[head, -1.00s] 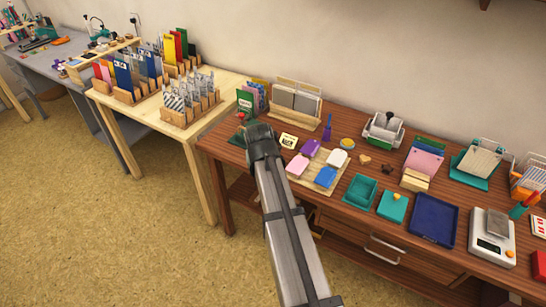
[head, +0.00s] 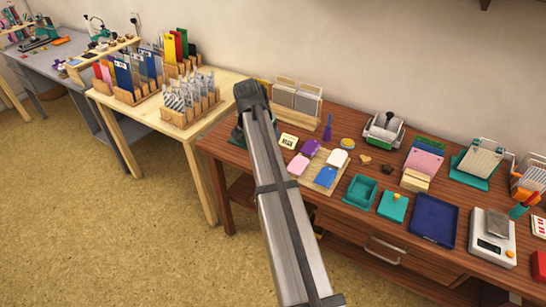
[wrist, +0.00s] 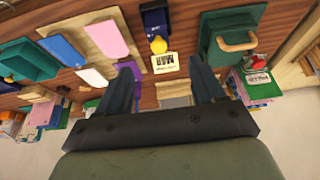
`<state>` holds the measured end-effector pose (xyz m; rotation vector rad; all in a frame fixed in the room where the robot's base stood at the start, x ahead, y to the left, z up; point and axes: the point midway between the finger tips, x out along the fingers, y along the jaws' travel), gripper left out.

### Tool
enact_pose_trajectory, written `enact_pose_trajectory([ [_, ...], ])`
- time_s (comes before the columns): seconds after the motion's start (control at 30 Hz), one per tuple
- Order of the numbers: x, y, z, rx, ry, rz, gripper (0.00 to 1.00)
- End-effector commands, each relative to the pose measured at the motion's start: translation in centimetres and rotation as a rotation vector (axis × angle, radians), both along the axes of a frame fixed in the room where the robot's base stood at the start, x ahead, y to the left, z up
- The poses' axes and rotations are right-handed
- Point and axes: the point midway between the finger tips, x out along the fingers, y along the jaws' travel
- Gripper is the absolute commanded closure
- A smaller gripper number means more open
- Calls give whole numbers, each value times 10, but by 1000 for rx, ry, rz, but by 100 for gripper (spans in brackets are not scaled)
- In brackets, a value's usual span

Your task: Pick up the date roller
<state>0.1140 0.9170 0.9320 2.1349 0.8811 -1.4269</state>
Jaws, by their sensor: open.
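A small dark blue item with a yellow part (wrist: 155,26), which looks like the date roller, lies on the brown desk in the wrist view, beyond my fingertips. A cream card reading "MAR" (wrist: 165,63) is right beside its yellow end; the card also shows in the head view (head: 288,141). My gripper (wrist: 162,60) is open and empty, its two dark fingers apart, with the card showing between their tips. The blue item is apart from the fingers. In the head view my arm hides that spot and the fingers.
A green item with a wooden handle (wrist: 236,41) is close to the right finger. A board with pink, blue, white and purple pads (head: 325,180) is on the other side. A wooden rack of grey cards (head: 293,104) stands behind. Green trays (head: 361,193) lie farther right.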

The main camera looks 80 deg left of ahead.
Motion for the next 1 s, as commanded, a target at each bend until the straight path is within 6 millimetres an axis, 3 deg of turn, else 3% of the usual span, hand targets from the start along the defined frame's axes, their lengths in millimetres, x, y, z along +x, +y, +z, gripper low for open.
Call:
enact_pose_trajectory([
  [0.4,18,18,-60,-3,0,1,32],
  [0.77,24,22,-83,-2,0,3,32],
  [1.0,31,28,-112,-2,0,3,32],
])
